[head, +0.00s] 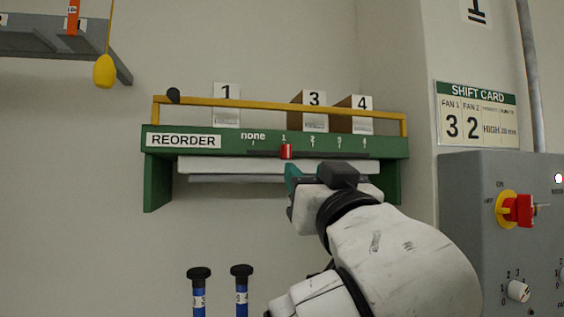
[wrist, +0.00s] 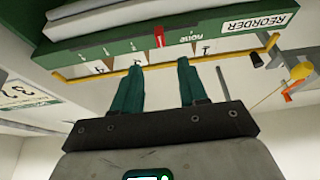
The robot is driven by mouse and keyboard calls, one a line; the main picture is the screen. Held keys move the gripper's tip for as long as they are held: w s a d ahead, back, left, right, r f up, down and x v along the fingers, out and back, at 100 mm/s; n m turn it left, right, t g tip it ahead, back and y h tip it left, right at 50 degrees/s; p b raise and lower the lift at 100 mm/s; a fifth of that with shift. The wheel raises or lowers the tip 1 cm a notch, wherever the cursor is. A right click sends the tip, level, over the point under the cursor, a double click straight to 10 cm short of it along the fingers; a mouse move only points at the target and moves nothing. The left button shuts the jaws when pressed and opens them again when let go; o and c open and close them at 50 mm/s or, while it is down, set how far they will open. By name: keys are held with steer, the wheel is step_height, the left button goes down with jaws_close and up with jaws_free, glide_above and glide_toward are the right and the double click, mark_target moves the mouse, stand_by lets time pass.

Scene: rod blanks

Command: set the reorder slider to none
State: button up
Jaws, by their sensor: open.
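The reorder slider is a small red knob (head: 287,152) in a dark slot on the front of the green shelf (head: 374,147). It stands below the 1 mark, right of the word "none" (head: 253,136). In the wrist view the red knob (wrist: 158,37) shows beyond my fingertips, with the "none" label (wrist: 187,38) beside it. My gripper (head: 293,178) has teal fingers and is just below the knob in the head view. In the wrist view my gripper (wrist: 159,66) is open, its two fingers apart with nothing between them. It appears clear of the knob.
A yellow rail (head: 270,105) runs along the shelf top, with number cards 1, 3 and 4 behind it. A white panel (head: 220,166) lies under the slot. A grey box (head: 480,220) with a red switch (head: 518,210) stands right. Two blue rods (head: 242,290) are below.

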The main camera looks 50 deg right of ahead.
mark_target(288, 153)
steer(key=p+x, duration=0.3)
steer(key=p, duration=0.5)
steer(key=shift+s+r+p, duration=0.1)
steer(key=shift+r+p, duration=0.05)
steer(key=shift+p, duration=0.15)
steer(key=p+x, duration=0.1)
steer(key=x, duration=0.3)
steer(key=p+x, duration=0.1)
steer(key=x, duration=0.3)
steer(key=shift+f, duration=0.25)
jaws_close()
